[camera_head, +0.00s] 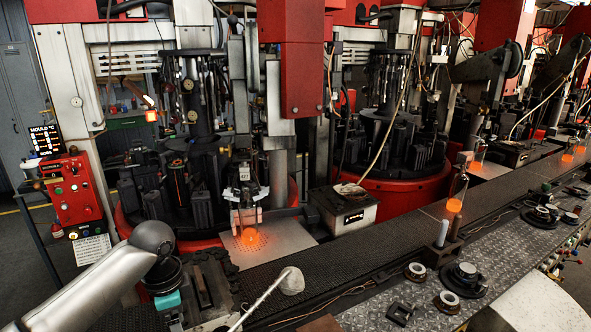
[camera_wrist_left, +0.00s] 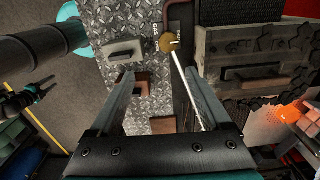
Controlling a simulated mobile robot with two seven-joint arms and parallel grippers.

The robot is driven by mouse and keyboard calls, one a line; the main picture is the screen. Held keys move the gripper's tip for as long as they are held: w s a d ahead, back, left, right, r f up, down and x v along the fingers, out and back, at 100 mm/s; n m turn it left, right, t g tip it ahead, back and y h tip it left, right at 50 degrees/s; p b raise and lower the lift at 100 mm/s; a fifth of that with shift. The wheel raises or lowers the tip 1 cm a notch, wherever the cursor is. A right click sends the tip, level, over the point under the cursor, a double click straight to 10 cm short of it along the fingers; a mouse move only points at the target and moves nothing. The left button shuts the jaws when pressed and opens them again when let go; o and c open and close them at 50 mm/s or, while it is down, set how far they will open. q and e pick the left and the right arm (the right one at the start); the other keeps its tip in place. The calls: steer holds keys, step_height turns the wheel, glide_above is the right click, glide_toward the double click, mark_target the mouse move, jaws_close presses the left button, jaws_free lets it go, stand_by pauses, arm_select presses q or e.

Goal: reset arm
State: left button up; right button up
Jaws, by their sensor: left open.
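My left arm comes in from the lower left in the head view, with its grey rounded joint and a dark wrist with a teal part below it. Its fingers cannot be made out there. In the left wrist view my left gripper (camera_wrist_left: 160,73) is open, its two grey fingers wide apart with nothing clasped between them. It hangs over a metal tread-plate surface (camera_wrist_left: 140,68). A thin pale rod with a rounded head (camera_wrist_left: 167,43) runs close to the right-hand finger; whether they touch is unclear. The rod's head also shows in the head view (camera_head: 291,281). My right gripper is not in view.
Moulding machines with red bases (camera_head: 405,190) stand behind a dark conveyor (camera_head: 385,235). A glowing bottle (camera_head: 456,192) stands on it; another glowing piece (camera_head: 249,236) is at the nearest machine. A red control box (camera_head: 72,190) is at left. Rings and fittings (camera_head: 464,280) lie on the front plate.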

arm_select(q)
steer(key=s+d+f+n+t+h, duration=0.1)
steer(key=s+d+f, duration=0.3)
steer(key=s+d, duration=0.2)
steer(key=s+d+f+n+t+h, duration=0.1)
steer(key=s+d+f+n, duration=0.1)
steer(key=s+d+f, duration=0.3)
steer(key=s+a+r+n+t+y, duration=0.1)
steer(key=s+r+n+y, duration=0.15)
steer(key=s+n, duration=0.65)
steer(key=s+f+m+b, duration=0.1)
steer(key=s+f+b, duration=0.15)
steer(key=f, duration=0.85)
steer(key=s+f+g+b, duration=0.1)
steer(key=f+b, duration=0.3)
steer(key=f, duration=0.6)
steer(key=s+f+m+b, duration=0.1)
steer(key=f+b, duration=0.3)
steer(key=f, duration=0.7)
steer(key=s+a+f+b, duration=0.1)
steer(key=s+f+b, duration=0.3)
steer(key=s+f, duration=0.3)
steer(key=s+a+f+g+b, duration=0.1)
steer(key=s+f+b, duration=0.3)
steer(key=s+f, duration=0.4)
step_height(320, 180, down, 7)
steer(key=shift+s+a, duration=0.3)
steer(key=shift+a, duration=0.35)
